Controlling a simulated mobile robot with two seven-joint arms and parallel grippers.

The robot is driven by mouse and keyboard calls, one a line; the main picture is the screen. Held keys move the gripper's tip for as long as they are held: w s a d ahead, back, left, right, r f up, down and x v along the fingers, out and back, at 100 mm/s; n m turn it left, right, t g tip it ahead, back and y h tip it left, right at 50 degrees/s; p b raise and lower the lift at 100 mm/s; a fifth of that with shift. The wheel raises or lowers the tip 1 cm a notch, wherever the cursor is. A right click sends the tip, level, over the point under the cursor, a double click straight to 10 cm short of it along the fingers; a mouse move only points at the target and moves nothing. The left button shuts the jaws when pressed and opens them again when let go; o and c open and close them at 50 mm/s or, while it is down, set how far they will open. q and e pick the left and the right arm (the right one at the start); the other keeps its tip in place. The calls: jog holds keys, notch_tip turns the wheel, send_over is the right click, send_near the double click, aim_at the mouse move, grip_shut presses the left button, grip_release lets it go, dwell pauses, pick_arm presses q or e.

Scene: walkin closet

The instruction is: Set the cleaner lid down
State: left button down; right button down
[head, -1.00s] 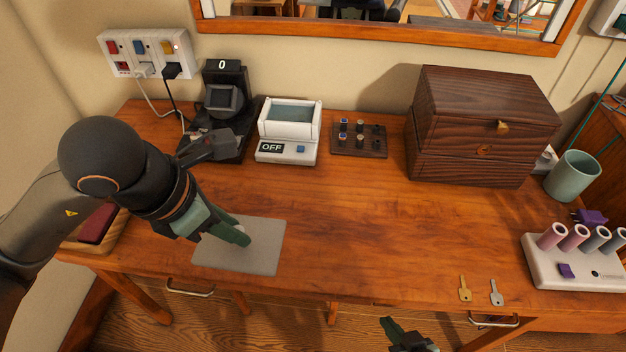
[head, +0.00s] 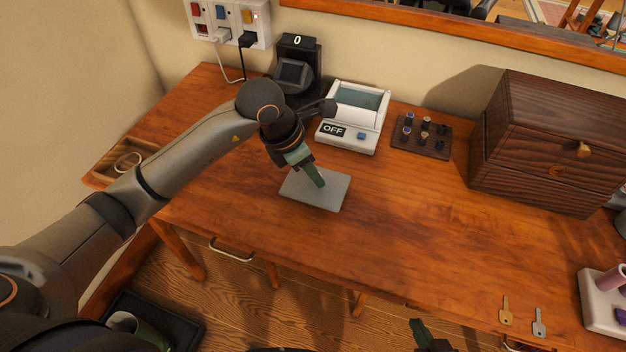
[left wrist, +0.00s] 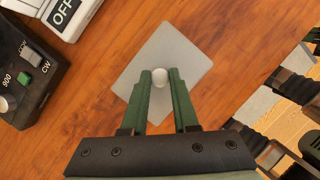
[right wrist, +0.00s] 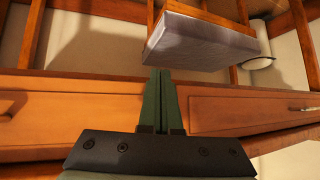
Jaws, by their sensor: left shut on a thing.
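The cleaner lid (head: 330,196) is a flat grey plate with a pale round knob (left wrist: 161,78). My left gripper (head: 318,182) is shut on the knob, its two fingers on either side of it. The lid looks level, over or on the middle of the desk; I cannot tell whether its underside touches the wood. The white cleaner (head: 354,112) stands behind it, uncovered, its display reading OFF. My right gripper (right wrist: 158,75) is shut and empty, low in front of the desk; its tip shows in the head view (head: 420,332).
A black device (head: 296,72) reading 0 stands left of the cleaner. A small dark rack (head: 421,140) and a dark wooden box (head: 548,140) are to the right. Two keys (head: 505,310) lie near the front edge. The wood right of the lid is clear.

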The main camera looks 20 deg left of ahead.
pick_arm(q)
jog(key=shift+f, duration=1.5)
jog(key=shift+f, duration=0.15)
jog(key=c, duration=0.7)
grip_release()
jog(key=p+v, duration=0.1)
jog(key=v, duration=1.1)
jog(key=shift+w, duration=0.1)
